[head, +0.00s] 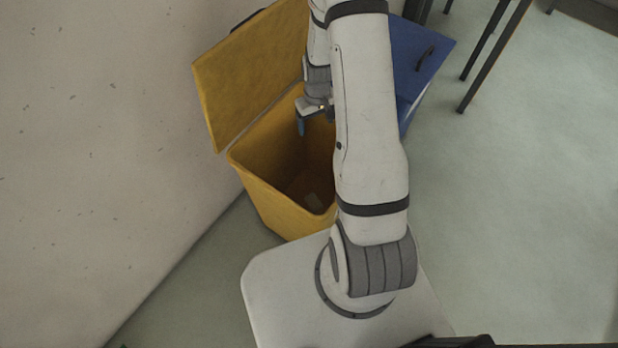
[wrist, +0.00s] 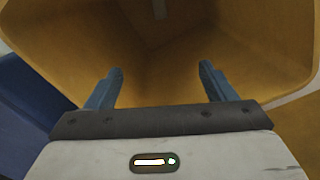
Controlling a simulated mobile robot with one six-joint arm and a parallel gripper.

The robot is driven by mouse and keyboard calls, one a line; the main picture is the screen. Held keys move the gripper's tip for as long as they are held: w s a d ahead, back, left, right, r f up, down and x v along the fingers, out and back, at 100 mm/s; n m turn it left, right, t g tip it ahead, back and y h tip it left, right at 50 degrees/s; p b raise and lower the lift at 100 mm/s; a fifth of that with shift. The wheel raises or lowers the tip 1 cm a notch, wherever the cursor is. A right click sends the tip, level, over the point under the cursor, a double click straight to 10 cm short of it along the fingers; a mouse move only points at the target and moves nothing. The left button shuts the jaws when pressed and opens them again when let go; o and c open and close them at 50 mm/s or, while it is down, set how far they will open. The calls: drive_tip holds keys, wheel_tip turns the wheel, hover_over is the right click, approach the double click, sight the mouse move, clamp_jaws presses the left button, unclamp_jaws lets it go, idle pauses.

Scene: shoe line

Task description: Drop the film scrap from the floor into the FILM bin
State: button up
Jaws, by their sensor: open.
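The yellow bin (head: 262,192) stands open against the wall, its lid (head: 250,72) tipped back. No FILM label is readable on it. My gripper (head: 301,127) is over the bin's opening, pointing down into it. The wrist view shows its two blue fingers (wrist: 160,75) spread apart with nothing between them. My arm hides the right part of the bin.
A blue bin (head: 420,58) stands just right of the yellow one, partly behind my arm. Dark table legs (head: 492,45) stand at the upper right. The pale wall (head: 100,130) closes the left side. The floor (head: 520,210) at right is clear.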

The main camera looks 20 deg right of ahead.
wheel_tip(320, 180, up, 8)
idle(0.5)
drive_tip(key=shift+f, duration=0.1)
